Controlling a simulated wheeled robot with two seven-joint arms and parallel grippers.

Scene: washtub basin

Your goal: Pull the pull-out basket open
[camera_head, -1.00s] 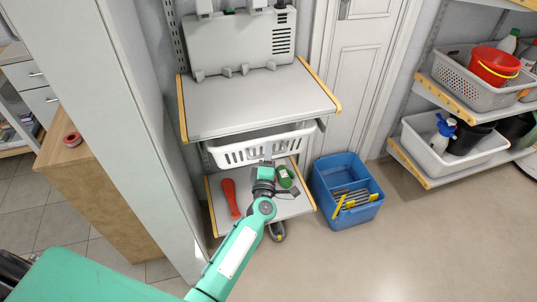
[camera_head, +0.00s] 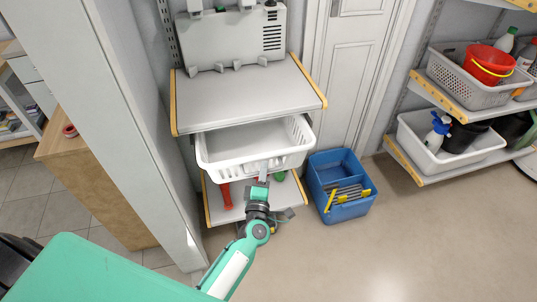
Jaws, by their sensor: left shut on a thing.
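The white pull-out basket (camera_head: 225,172) stands well out from under the grey shelf top (camera_head: 245,98), and its empty inside shows. My left gripper (camera_head: 263,172) is shut on the basket's front, near the middle of its slotted front wall. The fingertips are small in view and partly merge with the white plastic. My left arm reaches up to it from the bottom of the picture. My right gripper is not in view.
Below the basket, a lower shelf (camera_head: 231,214) holds a red tool (camera_head: 226,195) and a green item (camera_head: 280,176). A blue crate (camera_head: 346,208) with tools stands on the floor at right. A tall grey panel (camera_head: 125,125) stands at left. Open floor lies in front.

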